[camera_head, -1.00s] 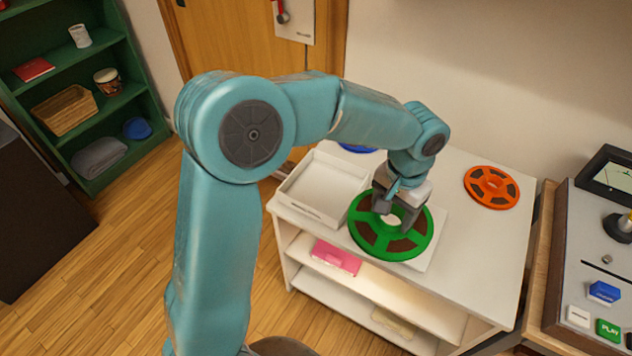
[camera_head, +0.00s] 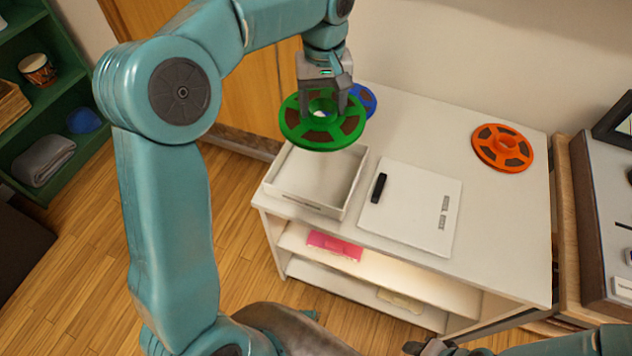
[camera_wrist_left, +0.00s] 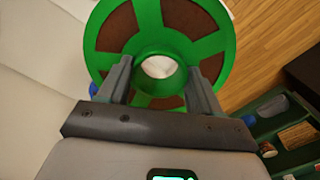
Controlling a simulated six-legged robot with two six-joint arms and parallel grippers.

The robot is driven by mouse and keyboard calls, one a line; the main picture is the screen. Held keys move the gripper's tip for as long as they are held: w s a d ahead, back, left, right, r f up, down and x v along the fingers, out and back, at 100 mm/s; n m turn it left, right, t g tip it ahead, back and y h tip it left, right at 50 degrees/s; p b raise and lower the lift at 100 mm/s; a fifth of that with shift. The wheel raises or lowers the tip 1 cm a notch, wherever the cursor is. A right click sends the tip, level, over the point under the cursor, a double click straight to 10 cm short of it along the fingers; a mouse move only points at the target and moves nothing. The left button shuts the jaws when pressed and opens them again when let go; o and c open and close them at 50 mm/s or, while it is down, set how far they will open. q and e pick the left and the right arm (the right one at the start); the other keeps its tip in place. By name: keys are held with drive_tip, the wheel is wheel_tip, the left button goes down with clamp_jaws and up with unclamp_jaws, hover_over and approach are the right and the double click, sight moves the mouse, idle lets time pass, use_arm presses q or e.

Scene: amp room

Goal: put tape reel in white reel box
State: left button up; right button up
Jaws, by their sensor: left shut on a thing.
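A green tape reel (camera_head: 325,139) with brown sections is held in the air by my left gripper (camera_head: 323,106). The left fingers are shut on its raised hub, as the left wrist view also shows the reel (camera_wrist_left: 160,45) at the fingertips. The open white reel box (camera_head: 303,203) stands on the white table's left part, and it looks empty. The reel appears above the box's back edge and covers part of it. A dark part that may be my right gripper (camera_head: 430,347) shows at the bottom edge, too cut off to judge.
A flat white panel (camera_head: 425,220) with a black bar lies right of the box. An orange reel (camera_head: 502,148) lies at the table's right. A blue reel (camera_head: 366,100) is partly hidden behind the green one. A pink item (camera_head: 335,245) lies on the shelf below.

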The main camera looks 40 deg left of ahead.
use_arm(q)
drive_tip(key=shift+n, duration=0.5)
drive_tip(key=f+b, duration=0.1)
drive_tip(key=f, duration=0.5)
drive_tip(key=f+b, duration=0.1)
drive_tip(key=f, duration=1.2)
drive_tip(key=shift+s+a+f+b, duration=0.2)
drive_tip(key=shift+a+b, duration=0.1)
drive_tip(key=shift+b, duration=0.1)
use_arm(e)
wheel_tip(320, 180, down, 4)
drive_tip(key=shift+s+d+r, duration=0.1)
drive_tip(key=shift+r, duration=0.15)
drive_tip(key=shift+f, duration=0.1)
use_arm(q)
drive_tip(key=o, duration=1.3)
drive_tip(key=shift+f, duration=0.15)
